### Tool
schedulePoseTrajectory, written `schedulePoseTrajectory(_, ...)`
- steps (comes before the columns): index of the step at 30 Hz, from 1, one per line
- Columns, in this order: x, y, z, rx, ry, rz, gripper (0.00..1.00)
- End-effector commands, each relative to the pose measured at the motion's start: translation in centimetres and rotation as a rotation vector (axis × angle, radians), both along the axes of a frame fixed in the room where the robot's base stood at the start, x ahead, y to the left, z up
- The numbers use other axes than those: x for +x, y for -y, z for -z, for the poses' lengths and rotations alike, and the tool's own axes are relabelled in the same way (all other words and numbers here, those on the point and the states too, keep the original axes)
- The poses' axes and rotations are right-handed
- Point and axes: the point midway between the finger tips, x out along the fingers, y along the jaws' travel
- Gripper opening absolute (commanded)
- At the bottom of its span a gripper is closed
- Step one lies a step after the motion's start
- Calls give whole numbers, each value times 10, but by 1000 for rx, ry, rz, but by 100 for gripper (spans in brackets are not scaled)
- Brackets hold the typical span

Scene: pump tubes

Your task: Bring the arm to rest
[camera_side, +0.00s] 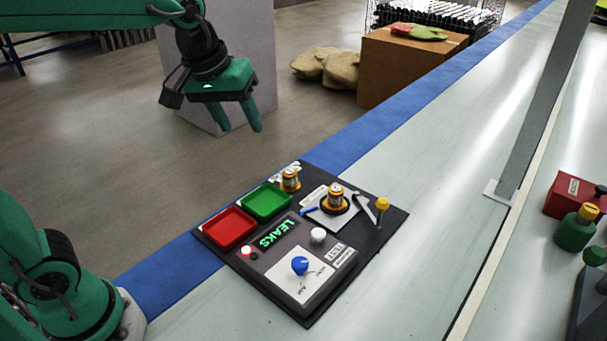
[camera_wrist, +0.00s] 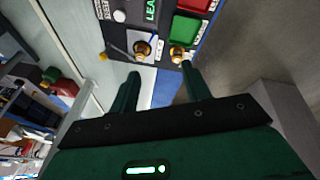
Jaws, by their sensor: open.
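My gripper (camera_side: 240,116) is high above the far side of the bench in the side view, with its two green fingers pointing down. It is open and empty; both spread fingers also show in the wrist view (camera_wrist: 162,85). Below and to the right of it lies a dark test board (camera_side: 385,237) with a red tray (camera_side: 230,228) and a green tray (camera_side: 267,201), both empty. One orange-capped pump tube (camera_side: 290,179) stands beside the green tray. Another (camera_side: 335,197) stands on the pale plate near a metal lever. The display (camera_side: 277,234) reads LEAKS.
The board carries a blue knob (camera_side: 299,265), a white button (camera_side: 318,235) and a yellow-topped lever (camera_side: 382,205). A grey post (camera_side: 545,100) rises from the bench at right, near a red box (camera_side: 574,194) and green bottle (camera_side: 577,230). Bench right of the board is clear.

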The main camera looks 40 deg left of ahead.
Motion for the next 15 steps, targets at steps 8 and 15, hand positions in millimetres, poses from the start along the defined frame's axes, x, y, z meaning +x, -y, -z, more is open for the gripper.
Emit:
schedulePoseTrajectory(8, -56, -23, 9, 67, 70, 140, 48)
schedulePoseTrajectory(15, -99, -37, 27, 137, 125, 259, 48)
